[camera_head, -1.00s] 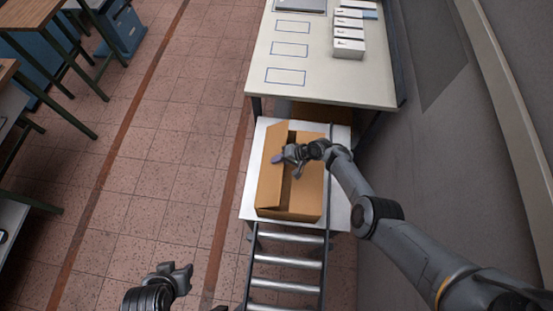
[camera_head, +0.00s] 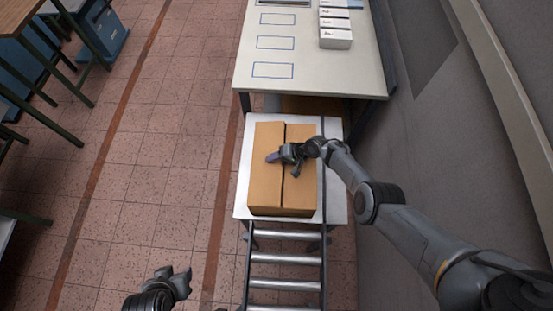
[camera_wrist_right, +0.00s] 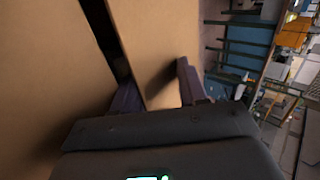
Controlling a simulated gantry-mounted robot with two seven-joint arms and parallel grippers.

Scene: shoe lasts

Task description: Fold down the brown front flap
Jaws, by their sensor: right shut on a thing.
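The brown carton (camera_head: 264,208) stands on a white table. Its brown front flap (camera_head: 267,185), on the left side in the head view, lies about level over the opening. The opposite flap (camera_head: 302,190) is also down, with a dark slit between them. My right gripper (camera_head: 283,156) is shut on the front flap near its middle at the slit. In the right wrist view one finger is at the slit and the other shows over the front flap (camera_wrist_right: 150,50). My left gripper (camera_head: 178,280) is low in the head view, empty, away from the carton; its jaw gap is unclear.
A roller conveyor (camera_head: 286,285) meets the white table (camera_head: 335,205) in front. A long bench (camera_head: 330,75) with white boxes (camera_head: 335,38) stands beyond the carton. A grey wall is at the right; open tiled floor (camera_head: 150,190) lies to the left.

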